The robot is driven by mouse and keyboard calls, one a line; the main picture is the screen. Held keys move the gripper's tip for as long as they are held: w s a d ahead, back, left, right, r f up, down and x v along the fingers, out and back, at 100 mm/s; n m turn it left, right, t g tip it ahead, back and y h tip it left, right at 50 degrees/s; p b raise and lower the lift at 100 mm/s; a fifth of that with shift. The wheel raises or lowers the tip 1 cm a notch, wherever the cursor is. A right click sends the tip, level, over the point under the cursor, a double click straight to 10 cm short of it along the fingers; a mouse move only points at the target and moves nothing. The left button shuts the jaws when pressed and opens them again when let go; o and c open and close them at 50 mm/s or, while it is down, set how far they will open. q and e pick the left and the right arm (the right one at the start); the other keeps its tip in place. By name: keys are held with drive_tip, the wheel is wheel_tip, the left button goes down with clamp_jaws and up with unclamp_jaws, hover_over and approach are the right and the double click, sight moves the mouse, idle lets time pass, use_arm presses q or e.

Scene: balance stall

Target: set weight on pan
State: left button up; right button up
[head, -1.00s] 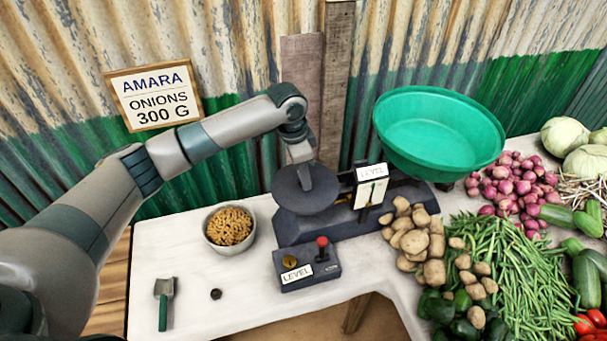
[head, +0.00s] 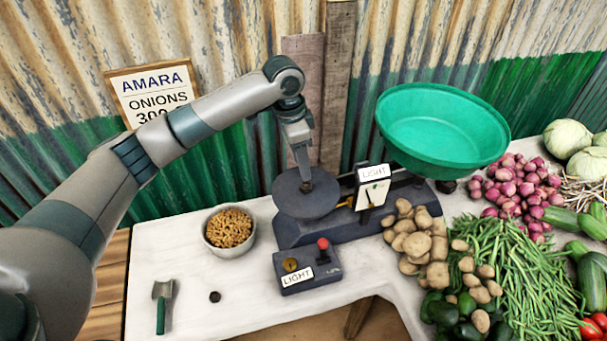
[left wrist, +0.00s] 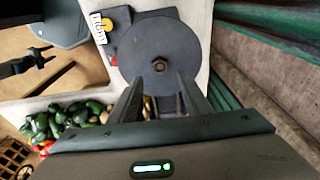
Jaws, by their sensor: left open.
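The dark round weight pan (head: 290,204) sits on the left of the scale (head: 300,235). A small dark weight (left wrist: 159,65) rests near the middle of this pan in the left wrist view. My left gripper (head: 304,177) points down just above it; in the left wrist view its fingers (left wrist: 160,92) are apart, with nothing between them. The empty green pan (head: 442,125) is on the scale's right. Another small dark weight (head: 215,297) lies on the table. A dark pronged shape at the left wrist view's left edge may be my right gripper, too small to judge.
A control box (head: 308,272) with a red-knobbed lever stands before the scale, its label reading LIGHT. A bowl of brown pieces (head: 229,230) and a green-handled scoop (head: 162,306) are left. Potatoes (head: 413,240) and other vegetables crowd the right. The table's front left is mostly clear.

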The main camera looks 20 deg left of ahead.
use_arm(q)
wheel_tip(320, 180, up, 6)
drive_tip(key=b, duration=0.1)
drive_tip(key=shift+s+a+r, duration=0.15)
drive_tip(key=shift+s+a, duration=0.1)
drive_tip(key=shift+a, duration=0.15)
